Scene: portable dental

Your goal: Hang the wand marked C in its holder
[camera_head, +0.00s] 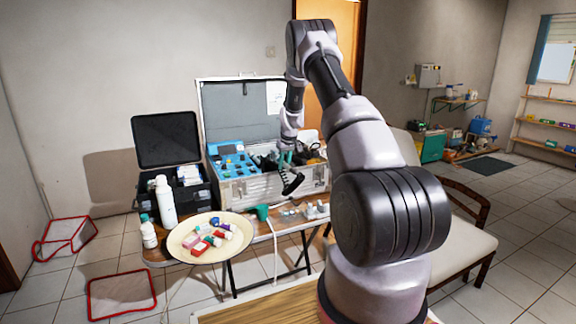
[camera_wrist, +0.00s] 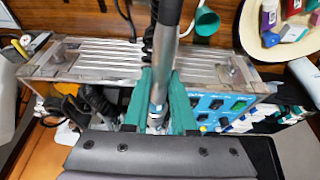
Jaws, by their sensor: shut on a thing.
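My gripper (camera_head: 285,158) is over the front part of the open metal case (camera_head: 262,188). In the wrist view its two teal fingers (camera_wrist: 161,90) are shut on a silver metal wand (camera_wrist: 162,62). A black coiled hose hangs close by the wand, and it shows below my gripper in the head view (camera_head: 292,183). No letter C is readable on the wand. Dark handles or hoses (camera_wrist: 95,103) sit to the left of the fingers in the wrist view. I cannot tell which holder is marked C, as the holders are partly hidden.
The case has a blue panel (camera_head: 228,161) and a raised lid (camera_head: 240,108). A round tray (camera_head: 178,246) with small boxes, a white bottle (camera_head: 165,200) and a green cup-like thing (camera_head: 262,212) stand on the table near the case. A chair (camera_head: 462,240) is at right.

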